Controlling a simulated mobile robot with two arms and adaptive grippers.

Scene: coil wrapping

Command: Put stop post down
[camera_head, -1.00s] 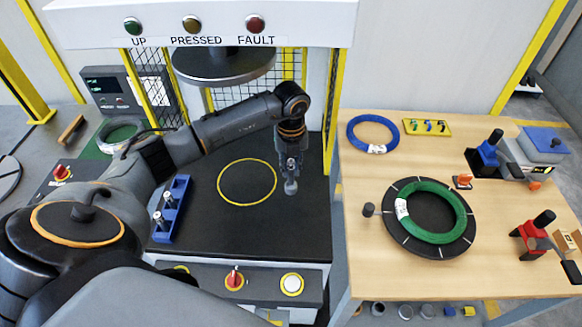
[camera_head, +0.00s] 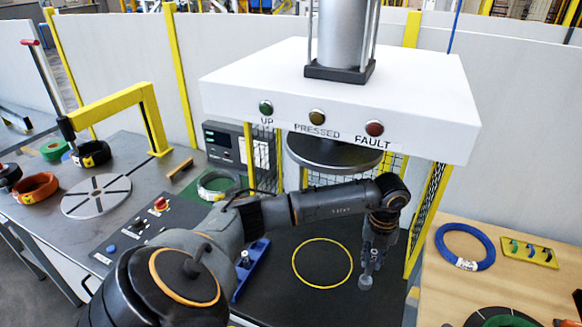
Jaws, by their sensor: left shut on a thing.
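My left gripper (camera_head: 374,254) points down over the right part of the dark press bed (camera_head: 300,243). It is shut on a small grey stop post (camera_head: 366,283), whose rounded lower end shows below the fingers. I cannot tell whether the post touches the bed. The post is to the right of the yellow ring (camera_head: 322,240) marked on the bed. A blue rack (camera_head: 249,277) stands on the left side of the bed, partly hidden by my left arm, with a silver post (camera_head: 244,259) in it. My right gripper is not in view.
The round press plate (camera_head: 334,154) hangs above the bed under the white press head (camera_head: 340,95). A yellow guard post (camera_head: 424,220) stands right of the gripper. A blue coil (camera_head: 465,246) lies on the wooden table at right. The ringed bed area is clear.

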